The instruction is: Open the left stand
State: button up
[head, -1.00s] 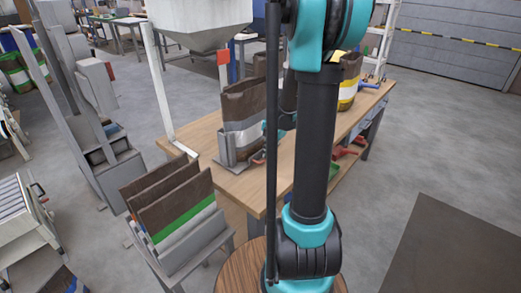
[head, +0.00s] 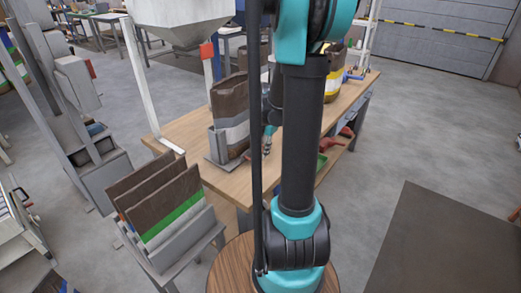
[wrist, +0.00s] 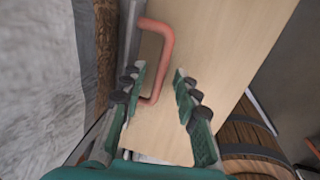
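The left stand is a grey metal holder (head: 216,144) on the wooden workbench, with a brown, grey and white bag (head: 230,108) upright in it. An orange-red bent handle (wrist: 167,38) shows in the wrist view beside a grey metal edge. My gripper (wrist: 159,72) is open, its two green fingers with dark pads pointing at the handle. The handle's lower end lies between the fingers, close to the left one; I cannot tell if they touch. In the head view my gripper (head: 267,142) is small, just right of the stand and partly hidden by my arm.
The workbench (head: 185,130) carries another bag with a yellow band (head: 334,85) farther back. A rack of brown bags (head: 165,210) stands at front left. The floor to the right is open.

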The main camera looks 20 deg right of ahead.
notch_tip(320, 180, up, 12)
jog(key=s+d, duration=0.1)
jog(key=shift+s+d, duration=0.15)
jog(key=shift+s, duration=0.25)
dwell(0.3)
jog(key=shift+f, duration=0.1)
jog(key=s+a+f+m, duration=0.3)
jog(key=s+f+m, duration=0.1)
jog(key=m, duration=0.3)
jog(key=s+a+f+m+t, duration=0.1)
jog(key=s+a+f+m, duration=0.2)
jog(key=s+m, duration=0.2)
jog(key=s+a+f+m+t+h, duration=0.1)
jog(key=s+a+f+m, duration=0.2)
jog(key=m, duration=0.8)
jog(key=shift+s+a+f, duration=0.1)
jog(key=shift+s+f, duration=0.35)
jog(key=shift+s, duration=0.25)
jog(key=shift+s+f, duration=0.4)
jog(key=shift+s, duration=0.25)
jog(key=shift+s+a+f+m+t, duration=0.1)
jog(key=shift+s+f+m+t, duration=0.25)
jog(key=shift+m, duration=0.55)
